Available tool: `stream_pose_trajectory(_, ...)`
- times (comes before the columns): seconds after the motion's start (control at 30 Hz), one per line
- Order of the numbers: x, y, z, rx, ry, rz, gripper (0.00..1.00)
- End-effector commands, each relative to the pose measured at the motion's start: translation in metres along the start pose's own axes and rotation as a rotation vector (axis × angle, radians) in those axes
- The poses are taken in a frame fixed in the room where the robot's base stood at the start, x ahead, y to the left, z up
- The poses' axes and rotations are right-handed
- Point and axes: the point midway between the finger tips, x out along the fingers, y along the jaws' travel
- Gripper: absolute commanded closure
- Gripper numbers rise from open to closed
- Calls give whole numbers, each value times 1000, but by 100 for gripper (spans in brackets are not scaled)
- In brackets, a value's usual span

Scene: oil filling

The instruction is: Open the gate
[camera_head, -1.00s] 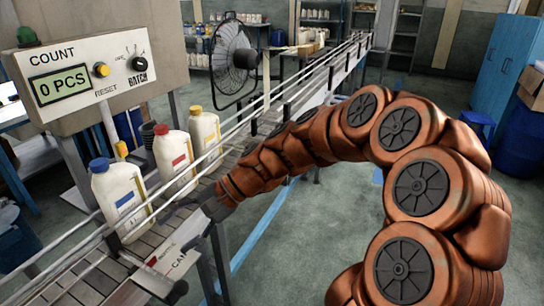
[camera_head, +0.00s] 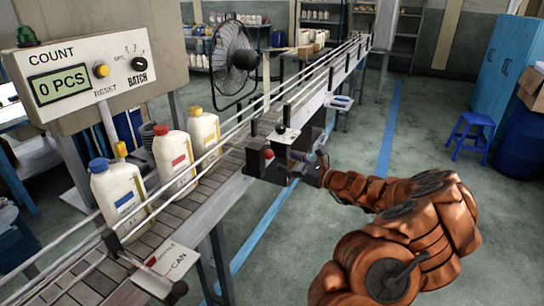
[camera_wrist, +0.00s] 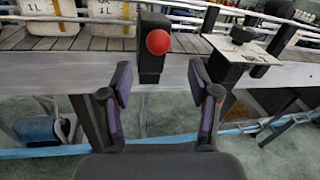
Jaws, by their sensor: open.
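A black block with a red ball knob (camera_head: 268,153) sits on the near side of the conveyor (camera_head: 228,192). In the wrist view the red knob (camera_wrist: 158,41) is ahead of my gripper (camera_wrist: 160,84), centred between its two fingers. The fingers are spread and empty, with a gap between them and the knob. In the head view my gripper (camera_head: 312,172) is beside the conveyor's near side, to the right of the knob. I cannot tell which part is the gate itself; no barrier is clearly visible across the belt.
Bottles with blue (camera_head: 98,165), red (camera_head: 160,130) and yellow (camera_head: 196,110) caps stand on the belt. A plate with a dark knob (camera_wrist: 240,34) is right of the red knob. The counter panel (camera_head: 85,70) reads 0 PCS.

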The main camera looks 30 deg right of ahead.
Motion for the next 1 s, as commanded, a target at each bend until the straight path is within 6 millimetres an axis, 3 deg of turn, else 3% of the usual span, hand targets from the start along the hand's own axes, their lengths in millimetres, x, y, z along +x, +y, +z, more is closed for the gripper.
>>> stream_pose_trajectory(0.6,69,3,1,-3,2,7,39)
stream_pose_trajectory(1.0,76,2,1,-4,0,5,39)
